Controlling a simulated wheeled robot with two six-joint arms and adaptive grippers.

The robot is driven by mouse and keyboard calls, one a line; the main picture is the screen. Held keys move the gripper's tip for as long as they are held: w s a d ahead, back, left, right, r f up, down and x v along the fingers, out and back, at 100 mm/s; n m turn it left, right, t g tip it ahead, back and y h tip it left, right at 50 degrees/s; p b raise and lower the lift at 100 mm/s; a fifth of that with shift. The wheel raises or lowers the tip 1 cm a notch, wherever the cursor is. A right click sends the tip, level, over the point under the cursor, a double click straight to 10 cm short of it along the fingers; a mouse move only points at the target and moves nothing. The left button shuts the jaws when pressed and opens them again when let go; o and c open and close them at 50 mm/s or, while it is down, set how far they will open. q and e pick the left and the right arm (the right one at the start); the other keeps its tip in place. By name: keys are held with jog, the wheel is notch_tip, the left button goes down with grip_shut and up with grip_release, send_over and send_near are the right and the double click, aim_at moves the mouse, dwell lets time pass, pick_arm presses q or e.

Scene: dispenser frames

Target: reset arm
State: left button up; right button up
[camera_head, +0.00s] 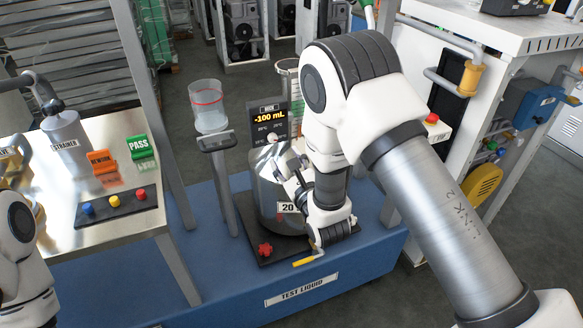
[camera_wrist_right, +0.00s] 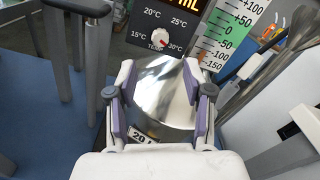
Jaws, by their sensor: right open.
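My right arm reaches across the picture from the lower right. Its gripper (camera_head: 288,168) is in front of the steel vessel (camera_head: 268,185), partly hidden by my own wrist. In the right wrist view the gripper (camera_wrist_right: 158,72) has its two purple-padded fingers spread apart. The shiny vessel (camera_wrist_right: 163,95), with a label starting "20", shows between and beyond them. I cannot tell whether the fingers touch it. Part of my left arm shows at the left edge, but its gripper is not in view.
Behind the vessel stand a display (camera_head: 268,122) reading -100 mL and a graduated scale (camera_wrist_right: 232,35). A clear cup (camera_head: 207,108) stands on a post to the left.

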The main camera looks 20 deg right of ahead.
jog(key=s, duration=0.3)
jog(key=shift+s, duration=0.3)
jog(key=shift+d, duration=0.1)
jog(key=s+d+f+n+g+h+p, duration=0.15)
jog(key=s+f+n+g, duration=0.35)
jog(key=s+f, duration=0.6)
jog(key=s+d+f+n+g+p, duration=0.1)
jog(key=s+d+f+n+g, duration=0.2)
jog(key=s+f+n+g, duration=0.75)
jog(key=s+f+n, duration=0.2)
jog(key=s+n, duration=0.3)
jog(key=s+f+n+g, duration=0.2)
jog(key=s+f+n, duration=0.1)
jog(key=s+n, duration=0.4)
jog(key=n+y, duration=0.1)
jog(key=n, duration=0.2)
jog(key=shift+a, duration=0.25)
